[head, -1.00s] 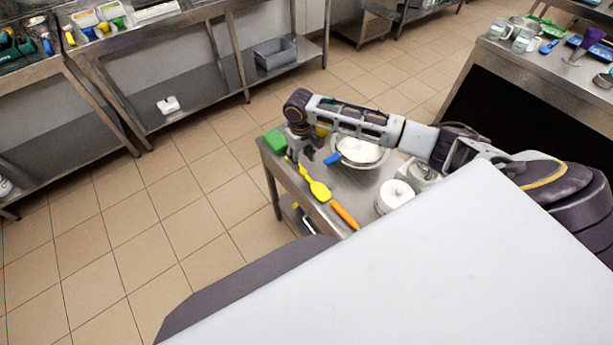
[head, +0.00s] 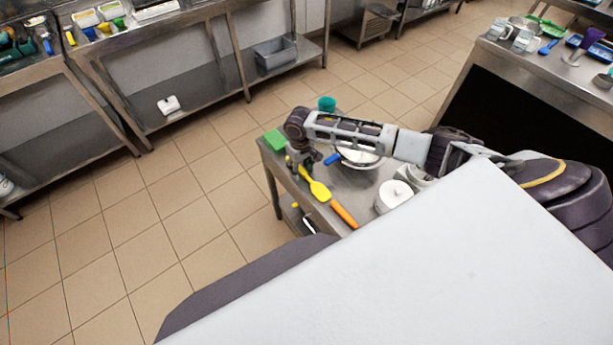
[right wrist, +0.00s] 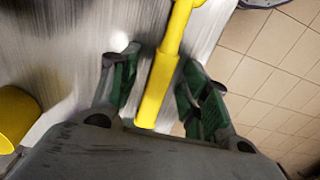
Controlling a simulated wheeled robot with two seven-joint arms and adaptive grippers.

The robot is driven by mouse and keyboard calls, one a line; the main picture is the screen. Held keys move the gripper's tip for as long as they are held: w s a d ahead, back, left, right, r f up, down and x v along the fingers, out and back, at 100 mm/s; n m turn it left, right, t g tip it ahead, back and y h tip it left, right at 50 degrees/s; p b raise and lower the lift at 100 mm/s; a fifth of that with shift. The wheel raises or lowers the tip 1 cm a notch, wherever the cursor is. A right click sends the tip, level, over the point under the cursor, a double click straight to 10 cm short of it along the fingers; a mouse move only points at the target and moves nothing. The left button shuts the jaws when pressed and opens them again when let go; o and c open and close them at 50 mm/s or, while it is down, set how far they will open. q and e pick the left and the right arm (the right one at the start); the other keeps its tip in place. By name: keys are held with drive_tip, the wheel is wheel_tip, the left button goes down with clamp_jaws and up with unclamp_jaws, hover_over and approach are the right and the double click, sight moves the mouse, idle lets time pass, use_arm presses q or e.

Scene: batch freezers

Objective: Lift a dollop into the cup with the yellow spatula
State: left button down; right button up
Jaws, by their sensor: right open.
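The yellow spatula (head: 320,191) lies on the small steel table, its handle running up and left beneath my right gripper (head: 297,172). In the right wrist view, the spatula's handle (right wrist: 157,90) lies between the two fingers of my open right gripper (right wrist: 158,60), with gaps at the sides. A yellow cup-like container (right wrist: 12,115) stands at the left of that view; my arm hides that area in the head view. A metal bowl with white contents (head: 359,155) is partly hidden behind my right forearm. My left gripper is not in view.
An orange handle (head: 343,214) lies by the spatula's head. A green block (head: 274,140) sits at the table's left corner. A white lidded tub (head: 394,196) stands at the right. A blue handle (head: 333,158) and a teal round item (head: 327,104) show near my forearm.

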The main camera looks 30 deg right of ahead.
sight(301, 169)
drive_tip(key=shift+c, duration=0.4)
clamp_jaws()
drive_tip(key=shift+r, duration=0.1)
wheel_tip(301, 169, up, 18)
drive_tip(key=b, duration=0.1)
idle(0.7)
idle(0.4)
drive_tip(key=c, duration=0.7)
unclamp_jaws()
clamp_jaws()
